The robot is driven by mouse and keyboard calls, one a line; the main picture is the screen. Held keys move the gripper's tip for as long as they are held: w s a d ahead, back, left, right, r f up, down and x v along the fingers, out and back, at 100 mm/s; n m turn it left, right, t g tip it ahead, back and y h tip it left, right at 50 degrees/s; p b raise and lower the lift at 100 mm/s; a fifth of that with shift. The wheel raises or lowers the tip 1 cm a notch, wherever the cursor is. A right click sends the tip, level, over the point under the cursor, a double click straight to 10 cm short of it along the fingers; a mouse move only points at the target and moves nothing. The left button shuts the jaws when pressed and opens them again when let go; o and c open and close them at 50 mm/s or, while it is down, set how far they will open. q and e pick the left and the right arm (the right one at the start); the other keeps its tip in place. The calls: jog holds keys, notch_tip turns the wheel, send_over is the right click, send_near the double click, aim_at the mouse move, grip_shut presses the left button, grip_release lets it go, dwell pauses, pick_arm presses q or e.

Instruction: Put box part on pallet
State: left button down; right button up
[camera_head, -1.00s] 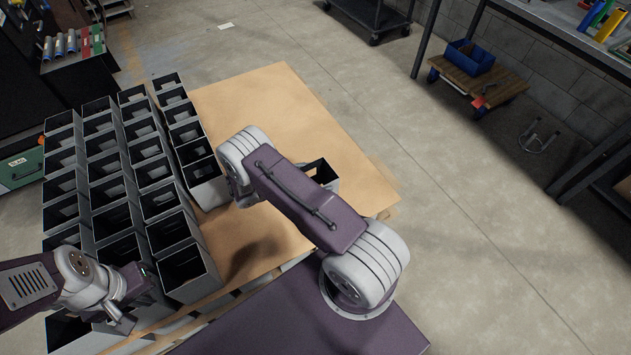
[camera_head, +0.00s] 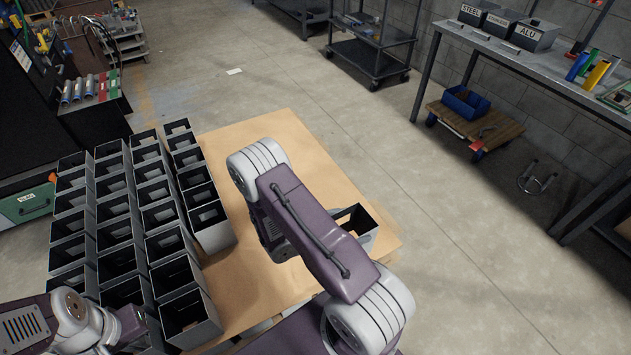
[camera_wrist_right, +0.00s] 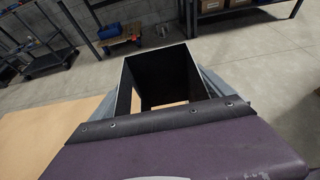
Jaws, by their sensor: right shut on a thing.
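The held box part (camera_head: 366,238) is a grey, open-topped box with dark inside walls. It shows behind my right arm in the head view, over the right part of the pallet's brown top (camera_head: 290,135). In the right wrist view the box (camera_wrist_right: 165,72) sits between the fingers of my right gripper (camera_wrist_right: 160,92), which is shut on it. I cannot tell whether its base touches the pallet. Several similar boxes (camera_head: 205,212) stand in rows on the pallet's left side. My left gripper (camera_head: 135,325) is beside the near boxes; its jaw opening is unclear.
The brown top is bare between the box rows and my right arm, and toward the far corner. A workbench (camera_head: 530,62), a wooden dolly with a blue bin (camera_head: 466,102) and a dark cart (camera_head: 370,55) stand beyond.

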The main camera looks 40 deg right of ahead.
jog(key=w+a+r+n+t+y+p, duration=0.1)
jog(key=w+a+r+n+t+p, duration=0.3)
jog(key=a+r, duration=0.4)
jog(key=w+a+r+n+t+y+p, duration=0.1)
jog(key=w+a+r+n+t+p, duration=0.3)
jog(key=a, duration=0.7)
notch_tip(320, 180, up, 4)
jog(key=t+p, duration=0.2)
jog(key=shift+w+a+f+n+y+p, duration=0.15)
jog(key=shift+a+n+y+p, duration=0.2)
jog(key=shift+a+n+y, duration=0.05)
